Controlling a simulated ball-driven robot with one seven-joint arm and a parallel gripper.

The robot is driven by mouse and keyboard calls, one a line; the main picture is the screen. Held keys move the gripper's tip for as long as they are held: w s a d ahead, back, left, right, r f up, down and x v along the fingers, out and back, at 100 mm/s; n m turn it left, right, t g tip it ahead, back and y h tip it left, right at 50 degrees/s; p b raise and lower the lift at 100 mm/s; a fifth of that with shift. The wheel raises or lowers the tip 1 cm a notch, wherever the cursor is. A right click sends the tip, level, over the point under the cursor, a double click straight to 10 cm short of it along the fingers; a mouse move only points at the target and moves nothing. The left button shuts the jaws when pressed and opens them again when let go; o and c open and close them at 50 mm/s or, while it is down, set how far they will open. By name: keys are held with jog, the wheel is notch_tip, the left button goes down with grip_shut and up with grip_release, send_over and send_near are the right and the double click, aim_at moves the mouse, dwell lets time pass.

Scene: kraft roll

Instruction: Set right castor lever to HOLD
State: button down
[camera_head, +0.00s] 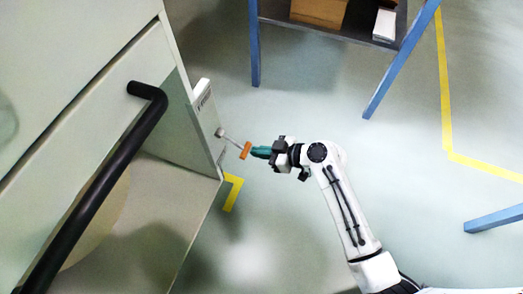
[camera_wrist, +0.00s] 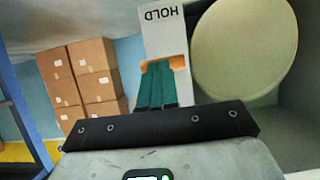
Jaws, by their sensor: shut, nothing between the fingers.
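The castor lever (camera_head: 232,142) is a thin rod with an orange grip (camera_head: 245,150), standing out from a pivot on the side of the pale cabinet. In the wrist view, parts of the orange grip (camera_wrist: 178,62) show on both sides of my teal fingers. A white plate (camera_wrist: 165,38) beyond it reads HOLD, upside down. My gripper (camera_head: 254,151) is shut, with its fingertips right at the orange grip. It also shows in the wrist view (camera_wrist: 157,68), covering the grip's middle. I cannot tell whether the fingertips touch it.
A black handle bar (camera_head: 105,175) crosses the cabinet front. A large cream roll (camera_wrist: 243,45) is at right in the wrist view, with stacked cardboard boxes (camera_wrist: 88,78) at left. A blue-legged table (camera_head: 345,35) stands at the back. The floor right of the lever is mostly clear.

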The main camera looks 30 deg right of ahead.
jog(key=shift+w+a+f+b, duration=0.2)
jog(key=shift+f+b, duration=0.2)
jog(key=shift+f, duration=0.25)
jog(key=p+v, duration=0.3)
jog(key=v, duration=0.8)
dwell(0.6)
jog(key=s+m+g+h, duration=0.7)
jog(key=s+g, duration=0.2)
jog(key=s, duration=0.8)
notch_tip(320, 180, up, 34)
jog(key=p, duration=3.3)
jog(key=shift+s+m+h, duration=0.2)
jog(key=shift+m+h, duration=0.1)
jog(key=shift+h, duration=0.1)
